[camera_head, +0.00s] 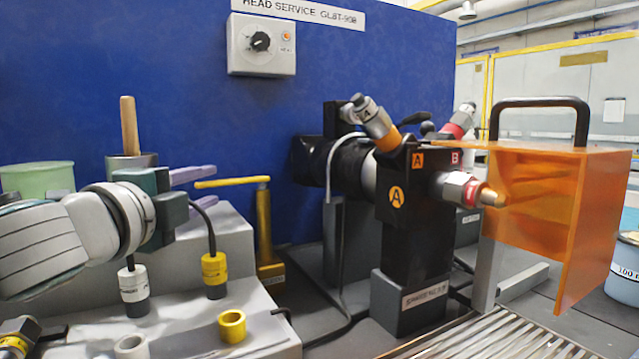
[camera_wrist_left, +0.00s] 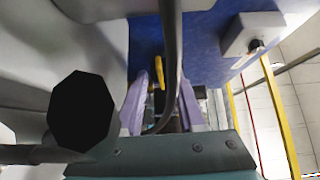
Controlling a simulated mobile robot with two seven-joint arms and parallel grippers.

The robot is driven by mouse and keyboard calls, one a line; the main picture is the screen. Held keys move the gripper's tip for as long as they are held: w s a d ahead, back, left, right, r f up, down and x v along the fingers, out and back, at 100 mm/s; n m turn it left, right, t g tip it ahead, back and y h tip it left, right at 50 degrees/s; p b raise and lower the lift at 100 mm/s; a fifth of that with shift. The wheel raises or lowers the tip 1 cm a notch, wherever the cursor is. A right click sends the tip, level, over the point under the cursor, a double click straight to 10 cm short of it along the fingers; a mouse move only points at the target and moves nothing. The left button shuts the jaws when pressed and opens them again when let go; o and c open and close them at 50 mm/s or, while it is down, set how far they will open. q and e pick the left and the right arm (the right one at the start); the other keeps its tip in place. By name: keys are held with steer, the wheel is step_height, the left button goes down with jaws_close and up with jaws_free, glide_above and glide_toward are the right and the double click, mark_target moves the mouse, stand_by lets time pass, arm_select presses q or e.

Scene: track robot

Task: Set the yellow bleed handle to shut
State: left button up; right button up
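The yellow bleed handle (camera_head: 232,182) is a bar lying nearly level, pointing left from the top of a yellow post (camera_head: 264,228) in front of the blue panel. My left gripper (camera_head: 212,185) comes in from the left with its purple fingers open, one above and one below the handle's free end in the head view. In the left wrist view, the handle (camera_wrist_left: 159,72) shows in the gap of my open left gripper (camera_wrist_left: 162,90), near the fingertips. The fingers are not closed on it, and I cannot tell whether they touch it. My right gripper is not in view.
A dark cable from a yellow-collared plug (camera_head: 214,270) rises close to the left gripper; a dark cable (camera_wrist_left: 172,60) also crosses the left wrist view. The black valve block (camera_head: 415,200) stands right of the post. An orange guard (camera_head: 590,210) is farther right.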

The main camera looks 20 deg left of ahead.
mark_target(212, 186)
arm_select(q)
steer(key=shift+w+a, duration=0.2)
steer(key=shift+w, duration=1.65)
jaws_close()
